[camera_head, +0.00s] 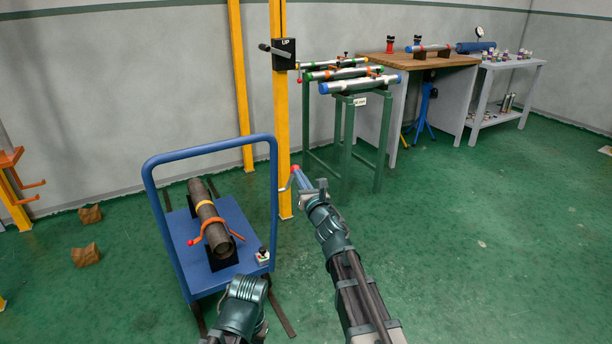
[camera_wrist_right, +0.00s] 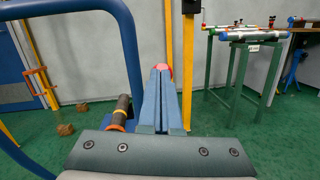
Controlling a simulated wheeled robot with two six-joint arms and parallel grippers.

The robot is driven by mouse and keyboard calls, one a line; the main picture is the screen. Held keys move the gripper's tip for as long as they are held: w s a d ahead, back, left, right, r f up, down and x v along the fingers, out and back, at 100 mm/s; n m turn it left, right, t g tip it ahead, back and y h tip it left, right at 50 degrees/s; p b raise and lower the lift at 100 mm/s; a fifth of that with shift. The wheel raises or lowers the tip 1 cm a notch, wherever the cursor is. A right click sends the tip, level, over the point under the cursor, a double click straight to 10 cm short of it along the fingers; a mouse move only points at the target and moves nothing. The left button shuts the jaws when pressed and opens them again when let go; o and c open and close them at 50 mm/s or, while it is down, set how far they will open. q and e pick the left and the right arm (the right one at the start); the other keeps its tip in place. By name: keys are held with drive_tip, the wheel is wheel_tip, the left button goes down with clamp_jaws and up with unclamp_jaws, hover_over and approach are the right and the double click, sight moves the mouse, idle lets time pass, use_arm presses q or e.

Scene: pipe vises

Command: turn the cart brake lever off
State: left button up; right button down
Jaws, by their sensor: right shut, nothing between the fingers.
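The blue cart (camera_head: 232,222) stands left of centre, its tall bent handle (camera_head: 153,185) rising around the deck. A thin grey lever (camera_head: 286,186) with a red knob (camera_head: 295,167) sticks out beside the handle's right post; it looks like the brake lever. The knob also shows in the right wrist view (camera_wrist_right: 166,69), just past the fingertips. My right gripper (camera_head: 299,178) is shut and empty, its blue fingers close to the knob; I cannot tell whether they touch. Part of my left arm shows at the bottom; its fingers cannot be made out.
A dark pipe (camera_head: 208,214) lies on the cart deck with an orange clamp around it. A yellow post (camera_head: 281,120) and green pipe stand (camera_head: 346,140) are behind.

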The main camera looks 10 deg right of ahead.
drive_tip(key=w+r+p, duration=0.1)
drive_tip(key=w+a+r+p, duration=0.1)
drive_tip(key=w, duration=0.1)
drive_tip(key=w+r+p, duration=0.1)
drive_tip(key=w+r, duration=0.1)
drive_tip(key=shift+a, duration=0.4)
drive_tip(key=shift+p+x, duration=0.6)
drive_tip(key=shift+x, duration=0.75)
drive_tip(key=shift+s+a, duration=0.2)
drive_tip(key=s+d+r+p, duration=0.2)
drive_tip(key=s+r+p, duration=0.45)
drive_tip(key=s, duration=0.45)
drive_tip(key=s+f+m+t+b, duration=0.2)
drive_tip(key=f+m+b, duration=0.6)
drive_tip(key=b, duration=0.4)
drive_tip(key=s+d+f+m+t+b, duration=0.1)
drive_tip(key=s+f+m+b, duration=0.1)
drive_tip(key=f+m+b, duration=0.7)
drive_tip(key=m+b, duration=0.1)
drive_tip(key=b, duration=0.2)
drive_tip(key=shift+s+f+t+h, duration=0.35)
drive_tip(key=shift+s+t+h, duration=0.05)
